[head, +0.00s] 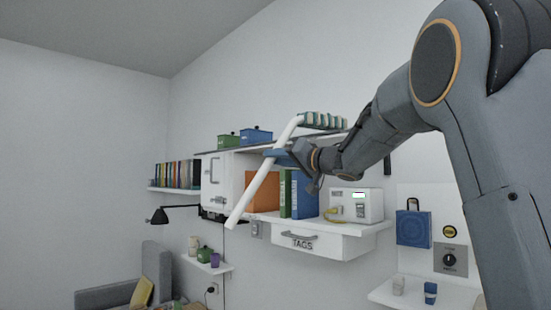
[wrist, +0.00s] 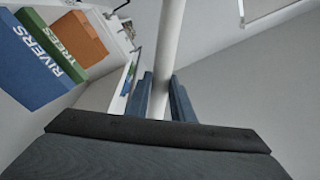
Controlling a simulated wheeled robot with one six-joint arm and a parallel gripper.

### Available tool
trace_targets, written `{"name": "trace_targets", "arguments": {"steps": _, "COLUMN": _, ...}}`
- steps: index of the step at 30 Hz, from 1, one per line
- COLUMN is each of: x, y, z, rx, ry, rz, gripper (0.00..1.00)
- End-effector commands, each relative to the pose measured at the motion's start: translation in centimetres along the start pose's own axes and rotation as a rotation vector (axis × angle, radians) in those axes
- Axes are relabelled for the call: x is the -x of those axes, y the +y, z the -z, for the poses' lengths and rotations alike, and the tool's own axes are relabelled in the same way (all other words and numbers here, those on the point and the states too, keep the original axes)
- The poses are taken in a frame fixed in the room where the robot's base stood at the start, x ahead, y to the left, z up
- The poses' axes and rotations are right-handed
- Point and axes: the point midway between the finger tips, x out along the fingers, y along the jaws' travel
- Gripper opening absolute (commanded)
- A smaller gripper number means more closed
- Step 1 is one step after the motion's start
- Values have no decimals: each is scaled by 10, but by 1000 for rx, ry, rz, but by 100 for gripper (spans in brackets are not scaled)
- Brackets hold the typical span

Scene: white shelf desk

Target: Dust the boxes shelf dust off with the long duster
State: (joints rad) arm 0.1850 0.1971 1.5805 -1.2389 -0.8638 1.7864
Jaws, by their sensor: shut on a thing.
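The long duster (head: 253,193) has a white bent handle and a head of green and pale strips (head: 322,121). My gripper (head: 279,157) is shut on the handle; in the wrist view the handle (wrist: 171,40) runs up between its blue-grey fingers (wrist: 164,97). The duster head is up at the level of the top shelf (head: 232,150), near its right part; I cannot tell whether it touches. A green box (head: 228,140) and a blue box (head: 256,136) stand on that shelf, left of the head. I cannot make out any dust.
Below are an orange book (head: 262,192), green and blue binders (head: 305,194), a white device (head: 362,205) and a TAGS drawer (head: 318,245). A black lamp (head: 160,216) and a row of books (head: 182,174) are at left. A blue padlock-shaped thing (head: 413,229) hangs at right.

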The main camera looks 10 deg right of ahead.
Motion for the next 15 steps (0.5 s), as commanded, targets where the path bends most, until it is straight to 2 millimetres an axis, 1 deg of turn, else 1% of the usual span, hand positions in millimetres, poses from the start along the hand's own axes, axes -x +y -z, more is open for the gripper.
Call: {"name": "trace_targets", "arguments": {"steps": 15, "x": 1, "y": 5, "z": -8, "rx": 0, "ry": 0, "rz": 1, "gripper": 0}}
